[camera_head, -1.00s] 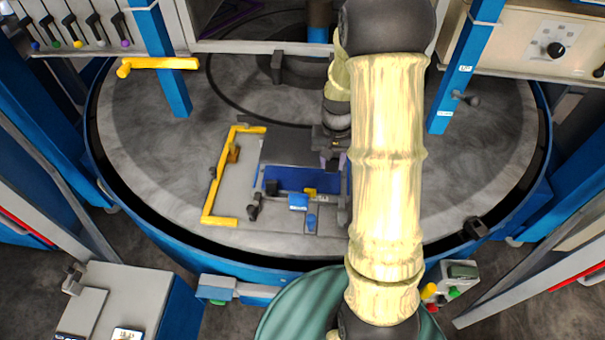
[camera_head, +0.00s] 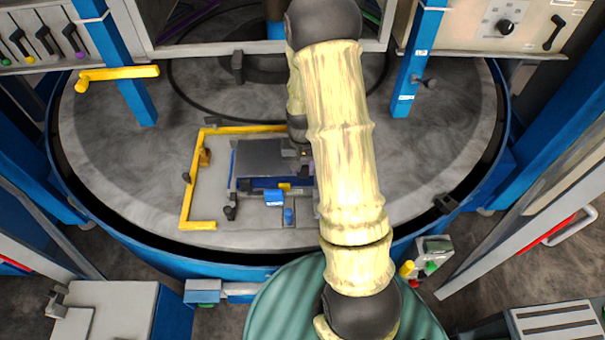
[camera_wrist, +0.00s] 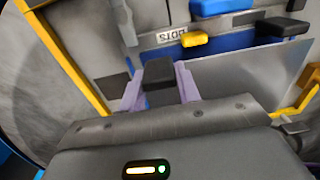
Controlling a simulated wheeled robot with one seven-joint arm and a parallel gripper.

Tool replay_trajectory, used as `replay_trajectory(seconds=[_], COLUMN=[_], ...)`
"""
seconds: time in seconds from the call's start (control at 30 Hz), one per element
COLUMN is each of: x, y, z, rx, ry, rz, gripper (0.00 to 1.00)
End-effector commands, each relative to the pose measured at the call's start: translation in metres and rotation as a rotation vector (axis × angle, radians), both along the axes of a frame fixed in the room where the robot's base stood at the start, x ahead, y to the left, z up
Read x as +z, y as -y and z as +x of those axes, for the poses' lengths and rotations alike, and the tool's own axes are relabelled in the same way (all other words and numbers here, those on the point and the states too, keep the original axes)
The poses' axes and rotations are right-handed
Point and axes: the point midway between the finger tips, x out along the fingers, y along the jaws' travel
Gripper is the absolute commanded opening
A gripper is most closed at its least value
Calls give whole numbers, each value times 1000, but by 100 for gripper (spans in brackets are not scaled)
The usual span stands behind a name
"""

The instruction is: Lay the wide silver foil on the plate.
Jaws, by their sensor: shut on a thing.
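The silver foil (camera_head: 270,158) shows as a flat grey sheet over the back part of a blue surface (camera_head: 260,183), which seems to be the plate. In the wrist view the foil (camera_wrist: 245,85) extends to the right from a black block (camera_wrist: 158,72). My gripper (camera_wrist: 159,85) has its two lilac fingers shut on this block, apparently the foil's grip. In the head view my gripper (camera_head: 305,158) is at the foil's right edge, mostly hidden by my arm. I cannot tell whether the foil touches the plate.
A yellow bracket (camera_head: 190,180) borders the fixture at left and back. A blue block (camera_head: 273,197), a smaller blue knob (camera_head: 288,215) and a yellow tab (camera_head: 284,186) are at the front. Blue posts (camera_head: 418,60) stand on both sides. The round table (camera_head: 130,180) is largely clear around the fixture.

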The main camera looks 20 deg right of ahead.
Motion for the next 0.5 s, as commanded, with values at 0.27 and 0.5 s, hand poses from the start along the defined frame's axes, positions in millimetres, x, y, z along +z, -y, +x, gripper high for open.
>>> replay_trajectory(seconds=[0.27, 0.5], x=[-30, -39], y=[0, 0], z=[-1, 0], rx=[0, 0], ry=[-3, 1], rz=[1, 1], gripper=[4, 4])
